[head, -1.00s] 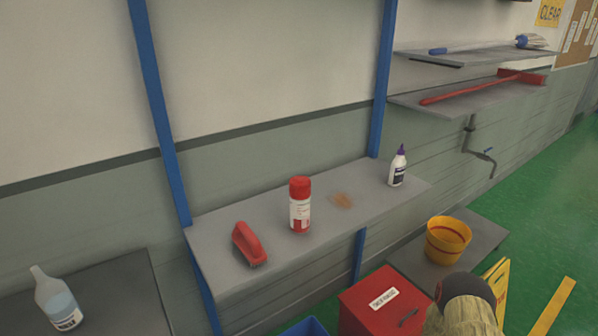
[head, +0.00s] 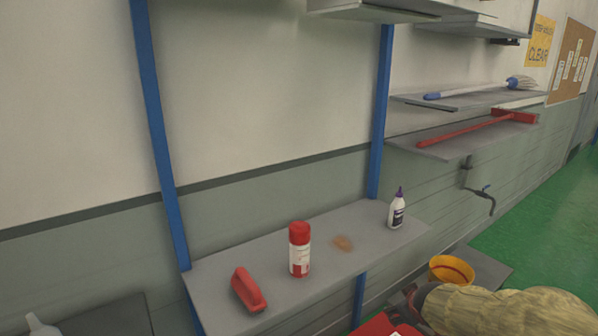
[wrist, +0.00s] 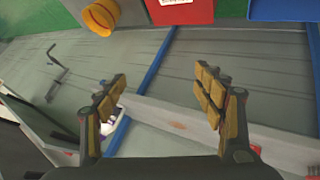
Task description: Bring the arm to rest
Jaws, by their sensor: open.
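My gripper shows in the wrist view (wrist: 160,105) with its two padded fingers spread wide apart and nothing between them. Beyond the fingers are the grey wall, a blue upright post (wrist: 147,85) and the edge of the shelf. In the head view, my arm in its tan sleeve (head: 500,308) reaches in from the lower right, in front of the yellow bucket (head: 451,270). The fingers cannot be made out clearly there.
The grey shelf (head: 215,282) holds a red brush (head: 248,290), a red-and-white canister (head: 299,250), a brown stain (head: 343,243) and a white bottle with a purple cap (head: 397,210). A red box (head: 375,326) stands below. Green floor (head: 530,232) is open at right.

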